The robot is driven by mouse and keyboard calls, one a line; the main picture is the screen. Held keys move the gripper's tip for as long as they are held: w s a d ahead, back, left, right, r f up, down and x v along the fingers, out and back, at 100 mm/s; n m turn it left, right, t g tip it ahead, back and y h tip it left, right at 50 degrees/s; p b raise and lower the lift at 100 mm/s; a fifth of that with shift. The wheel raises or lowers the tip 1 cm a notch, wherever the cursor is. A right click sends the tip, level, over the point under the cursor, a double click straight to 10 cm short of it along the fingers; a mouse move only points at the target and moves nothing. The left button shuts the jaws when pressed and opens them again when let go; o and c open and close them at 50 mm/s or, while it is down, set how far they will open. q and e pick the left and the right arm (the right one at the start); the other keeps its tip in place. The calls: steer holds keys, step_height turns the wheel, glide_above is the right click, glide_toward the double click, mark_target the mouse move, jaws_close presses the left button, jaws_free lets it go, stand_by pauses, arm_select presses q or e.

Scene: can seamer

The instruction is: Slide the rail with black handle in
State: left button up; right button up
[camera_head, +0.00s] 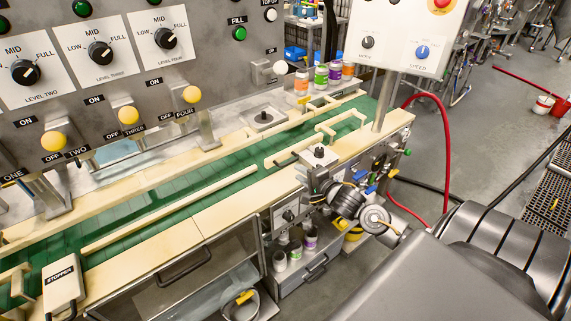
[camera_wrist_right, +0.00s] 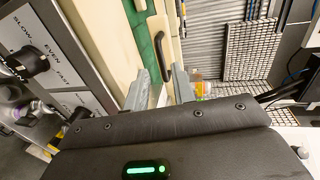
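In the wrist view a black bar handle (camera_wrist_right: 162,56) is fixed on a cream rail beside the green conveyor belt (camera_wrist_right: 142,28). My right gripper (camera_wrist_right: 156,86) shows there with its two grey fingers apart and nothing seen held. The handle lies beyond the fingertips, with no contact visible. In the head view a small dark bar (camera_head: 285,161) on a cream piece by the belt may be the same handle; it is too small to be sure. My left gripper does not show.
A grey control panel (camera_head: 95,75) with knobs stands behind the belt. A white box marked stopper (camera_head: 63,284) is at the lower left.

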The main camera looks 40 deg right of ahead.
mark_target(286, 165)
steer(key=p+x, duration=0.1)
steer(key=x, duration=0.7)
steer(key=shift+w+f+p, duration=0.1)
steer(key=shift+w+p, duration=0.2)
jaws_close()
